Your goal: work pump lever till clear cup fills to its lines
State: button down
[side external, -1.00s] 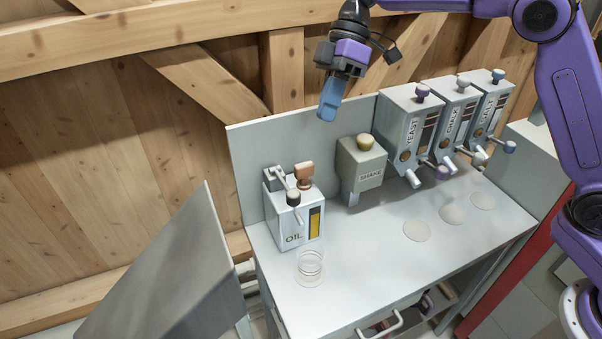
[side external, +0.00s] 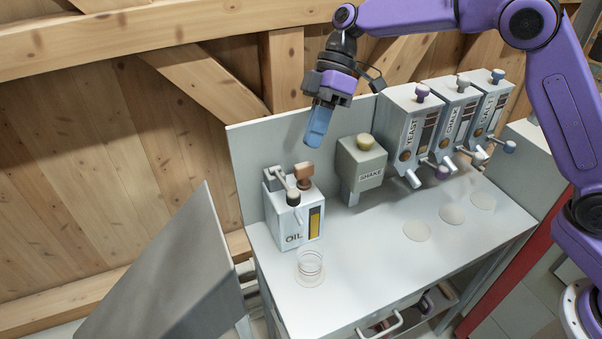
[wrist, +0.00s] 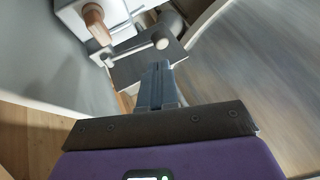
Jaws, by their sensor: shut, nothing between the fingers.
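The oil dispenser (side external: 292,226) is a white box labelled OIL with an amber sight window, at the left of the bench. Its pump lever (side external: 304,172) has a brown grip on top, and the grip also shows at the upper left of the wrist view (wrist: 97,25). The clear cup (side external: 310,264) with ring lines stands on the bench in front of the dispenser and looks empty. My gripper (side external: 317,140) is shut and empty, above and behind the dispenser, apart from the lever. Its closed fingers show in the wrist view (wrist: 158,85).
A SHAKE dispenser (side external: 362,170) stands right of the oil box. YEAST (side external: 408,130), CHALK and a third dispenser stand further right, with pale discs on the bench in front. A grey panel (side external: 165,275) slopes at the lower left. The bench (side external: 375,265) is clear in front.

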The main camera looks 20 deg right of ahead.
jog(key=x, duration=0.8)
jog(key=shift+a+f, duration=0.15)
jog(key=shift+f, duration=0.05)
jog(key=shift+s, duration=0.15)
jog(key=f+t, duration=0.1)
jog(key=f, duration=0.1)
jog(key=s+f+n+t, duration=0.1)
jog(key=f+t, duration=0.1)
jog(key=f, duration=0.1)
jog(key=shift+s+f+t, duration=0.15)
jog(key=shift+f+t, duration=0.1)
jog(key=shift+t, duration=0.05)
jog(key=shift+s+f, duration=0.1)
jog(key=shift+f, duration=0.05)
dwell(0.6)
jog(key=s+v, duration=0.1)
jog(key=v, duration=1.3)
jog(key=shift+s+r, duration=0.25)
jog(key=shift+s, duration=0.15)
dwell(0.3)
